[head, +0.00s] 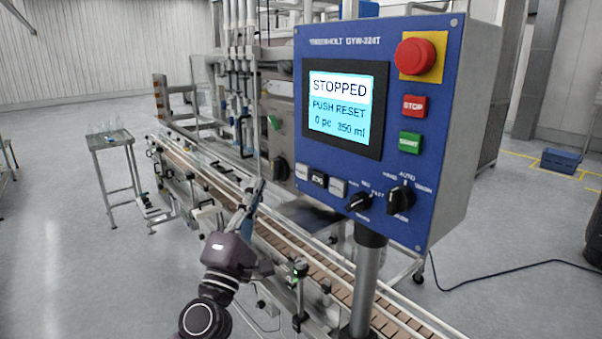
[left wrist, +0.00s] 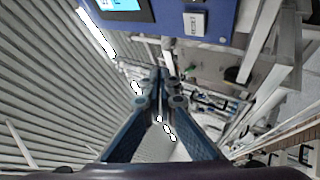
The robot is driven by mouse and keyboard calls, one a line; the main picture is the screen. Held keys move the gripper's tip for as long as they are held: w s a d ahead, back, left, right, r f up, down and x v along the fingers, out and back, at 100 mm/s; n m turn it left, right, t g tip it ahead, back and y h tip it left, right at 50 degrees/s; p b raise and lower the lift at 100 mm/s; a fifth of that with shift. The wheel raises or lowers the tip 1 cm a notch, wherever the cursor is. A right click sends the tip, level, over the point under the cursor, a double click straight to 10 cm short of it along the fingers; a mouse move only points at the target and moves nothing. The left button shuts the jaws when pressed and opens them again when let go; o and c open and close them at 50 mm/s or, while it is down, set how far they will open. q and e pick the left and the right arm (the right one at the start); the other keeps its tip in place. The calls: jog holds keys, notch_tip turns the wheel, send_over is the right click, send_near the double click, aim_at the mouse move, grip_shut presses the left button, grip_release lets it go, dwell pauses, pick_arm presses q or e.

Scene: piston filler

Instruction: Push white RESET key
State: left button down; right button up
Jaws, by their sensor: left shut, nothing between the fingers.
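The blue control panel (head: 440,165) faces me at the right in the head view, its screen (head: 340,105) reading STOPPED and PUSH RESET. Below the screen sit a white key at the left (head: 302,174), a black key (head: 318,180) and a second white key (head: 338,187); their labels are too small to read surely. In the left wrist view one white key (left wrist: 194,22) shows near the panel edge, its label blurred. My left gripper (head: 258,186) is shut and empty, left of the keys and apart from the panel. Its closed fingertips (left wrist: 160,72) also show in the left wrist view. My right gripper is out of view.
A red emergency knob (head: 415,56), red STOP key (head: 414,106), green START key (head: 410,142) and two black rotary switches (head: 400,199) share the panel. The conveyor (head: 285,240) runs below my left arm. A small side table (head: 110,141) stands at the left.

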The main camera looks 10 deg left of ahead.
pick_arm(q)
jog(key=b, duration=0.2)
send_near(297, 164)
jog(key=w+r, duration=0.1)
jog(key=w+a+r, duration=0.1)
jog(key=w+r, duration=0.1)
jog(key=shift+a, duration=0.1)
jog(key=shift+w+d+r, duration=0.1)
jog(key=shift+w+d, duration=0.3)
jog(key=shift+w, duration=0.1)
jog(key=shift+w+d, duration=0.1)
dwell(0.7)
jog(key=shift+w+d, duration=0.15)
jog(key=shift+w, duration=0.1)
jog(key=shift+w+d, duration=0.25)
jog(key=shift+w, duration=0.05)
dwell(0.8)
dwell(0.3)
jog(key=shift+s+a+p, duration=0.35)
jog(key=shift+s+a, duration=0.15)
jog(key=shift+s, duration=0.15)
